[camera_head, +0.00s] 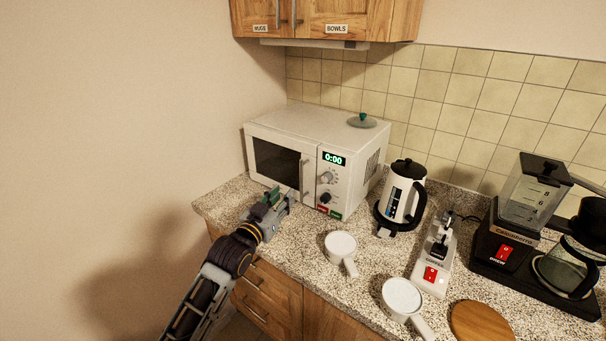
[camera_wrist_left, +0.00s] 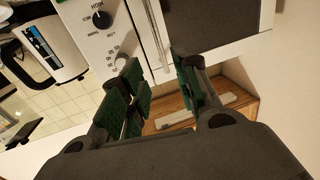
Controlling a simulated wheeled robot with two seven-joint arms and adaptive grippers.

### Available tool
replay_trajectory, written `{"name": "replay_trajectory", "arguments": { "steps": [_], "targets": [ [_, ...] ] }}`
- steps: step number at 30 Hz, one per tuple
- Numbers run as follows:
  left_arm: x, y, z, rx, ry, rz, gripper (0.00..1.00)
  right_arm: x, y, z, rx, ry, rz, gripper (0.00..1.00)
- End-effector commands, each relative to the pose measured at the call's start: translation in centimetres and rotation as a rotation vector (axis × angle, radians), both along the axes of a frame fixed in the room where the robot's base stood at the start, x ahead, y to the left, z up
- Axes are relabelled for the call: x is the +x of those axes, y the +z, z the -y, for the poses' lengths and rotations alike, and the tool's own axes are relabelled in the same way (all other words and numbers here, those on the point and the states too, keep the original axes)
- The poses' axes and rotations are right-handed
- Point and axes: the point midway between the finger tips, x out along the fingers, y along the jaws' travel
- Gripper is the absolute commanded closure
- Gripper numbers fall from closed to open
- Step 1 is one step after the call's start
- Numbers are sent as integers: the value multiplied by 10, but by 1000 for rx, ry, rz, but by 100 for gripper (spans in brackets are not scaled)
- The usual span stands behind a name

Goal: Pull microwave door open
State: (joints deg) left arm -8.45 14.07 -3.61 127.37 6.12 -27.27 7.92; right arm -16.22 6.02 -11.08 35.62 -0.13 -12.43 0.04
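The white microwave (camera_head: 290,125) stands at the back left of the counter, its display reading 0:00. Its dark-windowed door (camera_head: 272,162) looks shut. The vertical door handle (camera_head: 305,178) is at the door's right edge, beside the control panel (camera_head: 330,185). My left gripper (camera_head: 284,196) is just in front of the lower door, close to the handle. In the left wrist view the green-padded fingers (camera_wrist_left: 160,72) are apart, and the handle (camera_wrist_left: 154,35) runs into the gap between them. I cannot tell whether they touch it. My right gripper is not in view.
A white kettle (camera_head: 402,195) stands right of the microwave. White mugs (camera_head: 341,245) (camera_head: 402,296) sit on the counter (camera_head: 300,243) in front. A grey lid (camera_head: 362,122) lies on the microwave. A coffee maker (camera_head: 505,245) is at the right, wall cabinets (camera_head: 345,15) above.

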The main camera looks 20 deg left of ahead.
Motion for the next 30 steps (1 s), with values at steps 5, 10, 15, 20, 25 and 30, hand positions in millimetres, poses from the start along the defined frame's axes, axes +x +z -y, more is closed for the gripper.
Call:
{"name": "replay_trajectory", "arguments": {
  "steps": [5, 10, 15, 20, 25, 30],
  "targets": [
    [0, 0, 0, 0, 0, 0, 69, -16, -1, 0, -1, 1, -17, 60],
    [2, 0, 0, 0, 0, 0, 69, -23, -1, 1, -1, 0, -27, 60],
    [8, 0, 1, 0, 0, 0, 69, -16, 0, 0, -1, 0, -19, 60],
    [18, 0, 3, 0, 0, 0, 69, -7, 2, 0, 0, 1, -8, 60],
    [31, 1, 5, 0, 0, 0, 69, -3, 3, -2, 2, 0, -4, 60],
    [46, 1, 7, 1, 1, 1, 69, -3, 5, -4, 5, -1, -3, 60]
  ]
}}
